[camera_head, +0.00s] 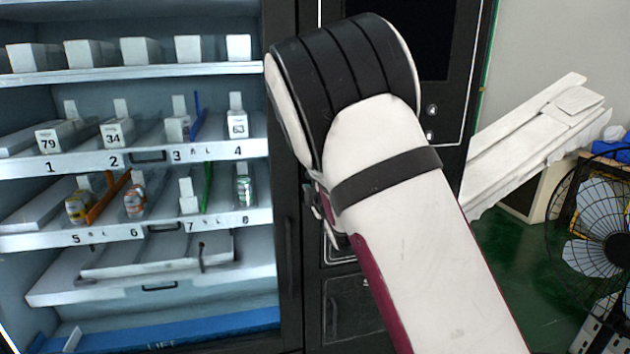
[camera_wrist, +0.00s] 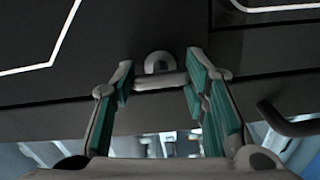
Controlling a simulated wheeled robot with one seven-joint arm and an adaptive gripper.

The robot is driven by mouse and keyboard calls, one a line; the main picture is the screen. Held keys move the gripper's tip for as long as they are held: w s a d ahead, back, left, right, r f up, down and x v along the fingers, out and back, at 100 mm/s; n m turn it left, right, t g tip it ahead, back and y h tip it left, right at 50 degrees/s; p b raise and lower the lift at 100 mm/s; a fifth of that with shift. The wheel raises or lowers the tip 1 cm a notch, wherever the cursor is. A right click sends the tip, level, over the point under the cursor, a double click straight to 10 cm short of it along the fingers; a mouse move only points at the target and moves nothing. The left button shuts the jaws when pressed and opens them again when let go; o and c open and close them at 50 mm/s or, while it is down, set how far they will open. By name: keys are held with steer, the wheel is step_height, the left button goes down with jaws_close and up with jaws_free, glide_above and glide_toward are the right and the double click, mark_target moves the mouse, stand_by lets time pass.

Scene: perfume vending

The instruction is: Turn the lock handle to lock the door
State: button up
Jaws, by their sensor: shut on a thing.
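The lock handle (camera_wrist: 160,81) is a small grey bar below a rounded grey mount on the black door panel (camera_wrist: 60,95) in the wrist view. It lies crosswise between the two teal-padded fingers of my gripper (camera_wrist: 158,72), which are shut on it at its ends. In the head view my arm covers the lock handle. Only a small part of my gripper (camera_head: 326,212) shows there, at the left edge of the arm, close to the black front of the machine.
Left of my arm is the vending cabinet with white shelves (camera_head: 150,155) holding small boxes and bottles. A dark vertical handle (camera_head: 289,255) is on the black frame. A fan (camera_head: 615,248) and a white slanted panel (camera_head: 535,140) stand at right.

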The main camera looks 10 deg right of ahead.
steer(key=shift+a+f, duration=0.1)
stand_by(0.3)
steer(key=o, duration=1.2)
steer(key=shift+c, duration=0.2)
steer(key=s, duration=1.2)
